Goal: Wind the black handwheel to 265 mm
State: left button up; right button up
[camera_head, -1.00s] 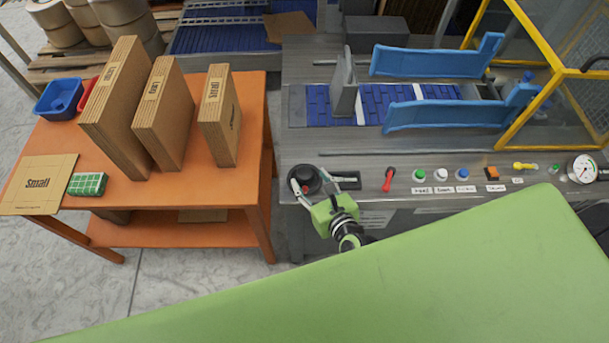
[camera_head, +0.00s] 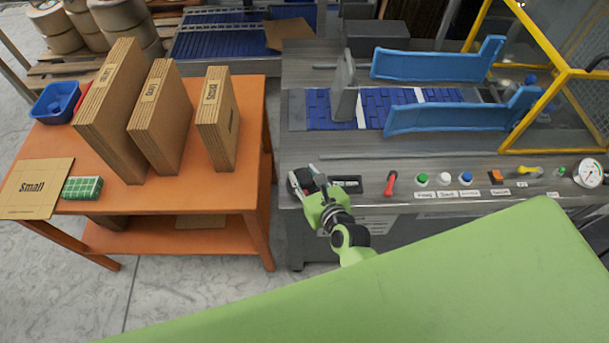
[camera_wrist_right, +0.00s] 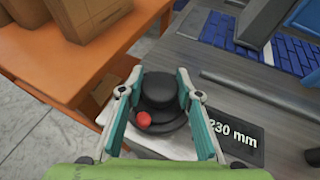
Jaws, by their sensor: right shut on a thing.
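The black handwheel (camera_wrist_right: 157,92) sits on the left end of the machine's front ledge. A red knob (camera_wrist_right: 143,119) shows on its near side in the right wrist view. A dark display beside it reads 230 mm (camera_wrist_right: 233,135). My right gripper (camera_head: 305,180) is at the handwheel, and in the right wrist view its two fingers (camera_wrist_right: 155,95) stand on either side of the wheel, shut on it. In the head view the gripper and fingers partly hide the wheel (camera_head: 299,179). My left gripper is not in view.
Right of the display, the panel has a red lever (camera_head: 390,184), several coloured buttons and a round gauge (camera_head: 588,173). Blue guide rails (camera_head: 440,63) and a yellow frame (camera_head: 512,128) stand behind. An orange table (camera_head: 240,150) with upright cartons (camera_head: 160,115) is at the left.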

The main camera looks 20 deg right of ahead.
jog(key=shift+d+f+n+g+y+b, duration=0.15)
jog(key=shift+n+g+y+b, duration=0.15)
jog(key=shift+n+y+b, duration=0.95)
jog(key=n+g+y+b, duration=0.3)
jog(key=n+y+b, duration=0.2)
jog(key=shift+w+f+y+b, duration=0.1)
jog(key=shift+y+b, duration=0.15)
jog(key=shift+b, duration=0.15)
jog(key=shift+n+g+y+b, duration=0.7)
jog(key=shift+n+g, duration=0.2)
jog(key=shift+n, duration=0.15)
jog(key=n+g, duration=0.1)
jog(key=n+g+y+b, duration=0.1)
jog(key=n+g+y, duration=0.1)
jog(key=shift+r+b, duration=0.25)
jog(key=shift+b, duration=0.15)
jog(key=shift+n+g, duration=0.6)
jog(key=shift+g, duration=0.2)
